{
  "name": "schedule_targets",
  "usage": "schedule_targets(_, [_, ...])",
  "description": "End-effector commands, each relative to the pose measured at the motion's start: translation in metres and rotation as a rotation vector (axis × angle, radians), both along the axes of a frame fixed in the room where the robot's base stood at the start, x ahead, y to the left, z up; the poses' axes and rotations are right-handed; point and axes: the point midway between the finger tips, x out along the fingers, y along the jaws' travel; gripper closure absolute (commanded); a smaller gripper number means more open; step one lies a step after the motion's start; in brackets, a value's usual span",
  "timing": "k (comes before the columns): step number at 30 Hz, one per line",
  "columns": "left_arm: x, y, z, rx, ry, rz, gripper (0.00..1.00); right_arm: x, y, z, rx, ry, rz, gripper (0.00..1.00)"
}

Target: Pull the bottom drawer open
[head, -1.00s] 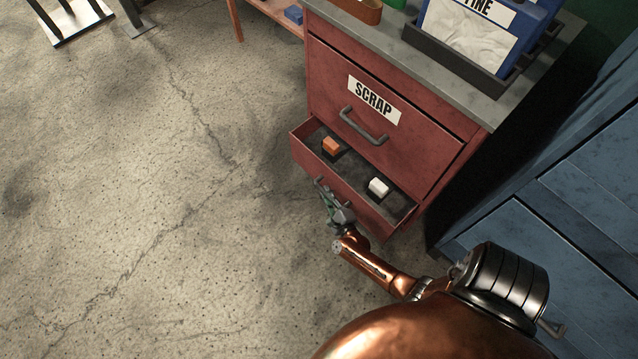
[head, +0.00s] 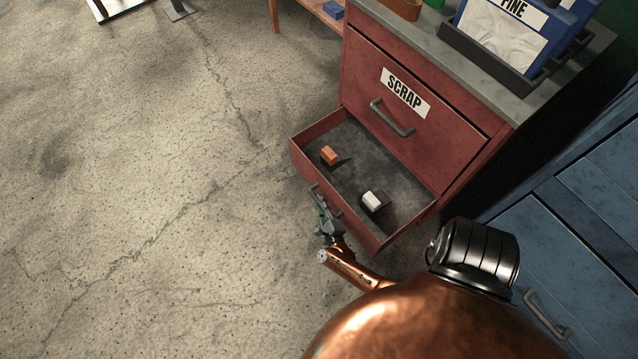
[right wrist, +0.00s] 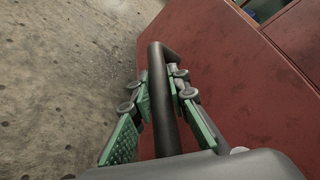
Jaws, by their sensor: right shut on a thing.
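The red bottom drawer (head: 350,213) stands well out from the red cabinet (head: 440,152) in the head view. An orange block (head: 329,155) and a white block (head: 372,200) lie inside it, each by a small dark piece. My right gripper (head: 322,212) is at the drawer's front. In the right wrist view its green-padded fingers (right wrist: 161,98) are on both sides of the dark bar handle (right wrist: 158,60), shut on it. The red drawer front (right wrist: 235,75) shows behind the handle. My left gripper is not in view.
The upper drawer, with a SCRAP label (head: 405,93) and grey handle (head: 392,118), is closed. Blue drawers (head: 590,215) with a handle stand at the right. The concrete floor (head: 150,200) at the left is clear.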

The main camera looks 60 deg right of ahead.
Motion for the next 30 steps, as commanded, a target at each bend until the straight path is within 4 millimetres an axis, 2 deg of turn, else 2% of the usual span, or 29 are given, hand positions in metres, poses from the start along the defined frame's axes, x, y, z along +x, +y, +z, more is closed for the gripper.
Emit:
schedule_targets(7, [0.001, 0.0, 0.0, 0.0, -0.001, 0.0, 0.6, 0.0, 0.0, 0.0, 0.0, 0.0, 0.0, 1.0])
schedule_targets(8, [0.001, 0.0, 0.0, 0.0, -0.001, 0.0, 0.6, 0.0, 0.0, 0.0, 0.0, 0.0, 0.0, 0.84])
schedule_targets(15, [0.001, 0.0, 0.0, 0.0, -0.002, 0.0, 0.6, 0.0, 0.0, 0.0, 0.0, 0.0, 0.0, 0.68])
schedule_targets(25, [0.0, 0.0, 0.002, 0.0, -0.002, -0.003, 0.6, -0.002, 0.002, 0.0, 0.0, 0.0, 0.0, 0.67])
schedule_targets(30, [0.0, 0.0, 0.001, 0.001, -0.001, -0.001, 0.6, -0.015, 0.014, 0.003, 0.002, 0.0, -0.001, 0.67])
